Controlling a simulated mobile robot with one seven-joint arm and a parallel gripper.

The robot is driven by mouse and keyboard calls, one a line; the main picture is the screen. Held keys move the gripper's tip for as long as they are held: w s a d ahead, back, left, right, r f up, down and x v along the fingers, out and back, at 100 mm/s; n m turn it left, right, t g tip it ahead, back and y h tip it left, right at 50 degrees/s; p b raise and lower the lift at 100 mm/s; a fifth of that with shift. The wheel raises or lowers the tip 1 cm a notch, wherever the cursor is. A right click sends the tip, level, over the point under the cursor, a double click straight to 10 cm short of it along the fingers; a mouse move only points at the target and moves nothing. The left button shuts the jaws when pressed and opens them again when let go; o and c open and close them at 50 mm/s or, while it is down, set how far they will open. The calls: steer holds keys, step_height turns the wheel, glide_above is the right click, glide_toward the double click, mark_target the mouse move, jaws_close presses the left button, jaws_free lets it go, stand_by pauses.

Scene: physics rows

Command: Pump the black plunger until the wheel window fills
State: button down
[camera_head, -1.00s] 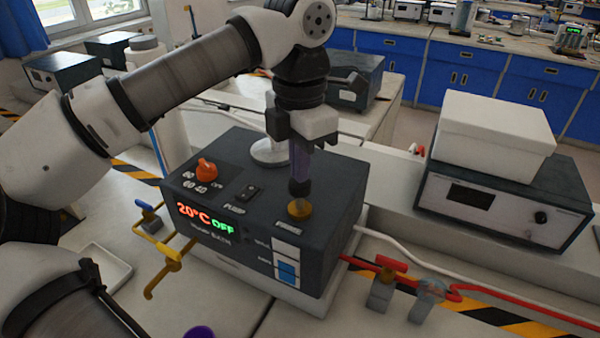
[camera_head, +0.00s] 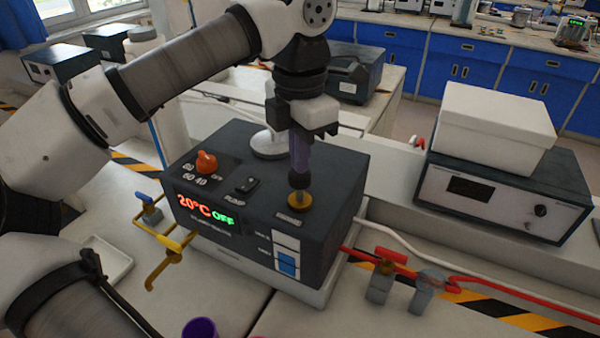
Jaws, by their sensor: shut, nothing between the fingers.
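The dark box-shaped bath unit (camera_head: 340,185) stands on the bench in the middle. On its top right is a brass collar (camera_head: 298,200), with the black plunger (camera_head: 299,181) standing above it. My gripper (camera_head: 300,171) points straight down, with its purple fingers shut together. Its tips are directly over the plunger and look in contact with it, though any small gap is hard to see. The front has two small windows: the upper window (camera_head: 286,242) looks white, and the lower window (camera_head: 287,264) shows mostly blue. Their labels are too blurred to read, so I cannot tell which is the wheel window.
An orange knob (camera_head: 206,162) and a black rocker switch (camera_head: 247,184) sit on the unit's top. The display (camera_head: 207,211) reads 20°C OFF. Yellow pipework (camera_head: 170,255) stands left; a red-handled valve (camera_head: 388,260) stands right. A purple cup (camera_head: 200,328) is at the bottom edge.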

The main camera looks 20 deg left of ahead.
steer(key=shift+f+b, duration=1.05)
steer(key=shift+f, duration=0.45)
steer(key=shift+r, duration=0.1)
steer(key=shift+r+p, duration=1.35)
steer(key=shift+r, duration=0.45)
steer(key=shift+f, duration=0.15)
